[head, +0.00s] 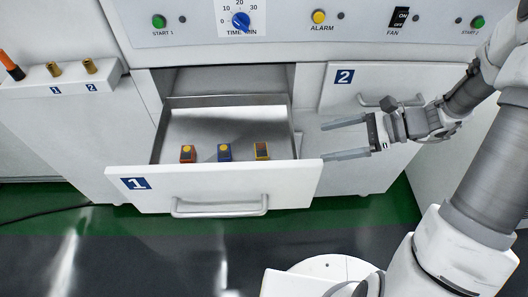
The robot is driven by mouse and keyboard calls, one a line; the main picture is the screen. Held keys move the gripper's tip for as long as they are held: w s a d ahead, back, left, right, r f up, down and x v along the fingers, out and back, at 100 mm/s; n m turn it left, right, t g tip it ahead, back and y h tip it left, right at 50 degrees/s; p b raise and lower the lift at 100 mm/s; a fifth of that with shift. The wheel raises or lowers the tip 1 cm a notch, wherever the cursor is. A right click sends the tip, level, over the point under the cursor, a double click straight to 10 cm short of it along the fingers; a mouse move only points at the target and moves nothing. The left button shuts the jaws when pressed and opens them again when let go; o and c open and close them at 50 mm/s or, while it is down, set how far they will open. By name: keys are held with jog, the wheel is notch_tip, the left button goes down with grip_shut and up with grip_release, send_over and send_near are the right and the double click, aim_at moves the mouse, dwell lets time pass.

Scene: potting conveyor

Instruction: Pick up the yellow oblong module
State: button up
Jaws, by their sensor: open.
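Three small modules stand in a row near the front of the open drawer 1 (214,186). The right one, the yellow module (262,149), has yellow edges and a dark face. The middle one is a blue module (224,156) with a yellow round top. The left one is an orange-red module (187,157), also with a yellow round top. My gripper (323,142) is open and empty, to the right of the drawer, with its fingers pointing left. It is apart from the yellow module.
The closed drawer 2 (350,76) with its handle is behind my gripper. A control panel (280,22) with buttons and a dial runs above. A white holder (60,82) with brass fittings stands at left. The drawer's middle and back are bare.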

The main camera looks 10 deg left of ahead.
jog(key=b, duration=0.2)
send_near(264, 150)
jog(key=a+f, duration=0.2)
jog(key=shift+s+a+f, duration=0.15)
jog(key=shift+s+a, duration=0.15)
jog(key=shift+s, duration=0.05)
jog(key=shift+w+r+b+x, duration=0.15)
jog(key=shift+b+x, duration=0.25)
jog(key=shift+x, duration=1.1)
jog(key=shift+w+r+b+x, duration=0.15)
jog(key=shift+b+x, duration=0.25)
jog(key=shift+x, duration=1.05)
jog(key=shift+a, duration=0.15)
jog(key=c, duration=1.4)
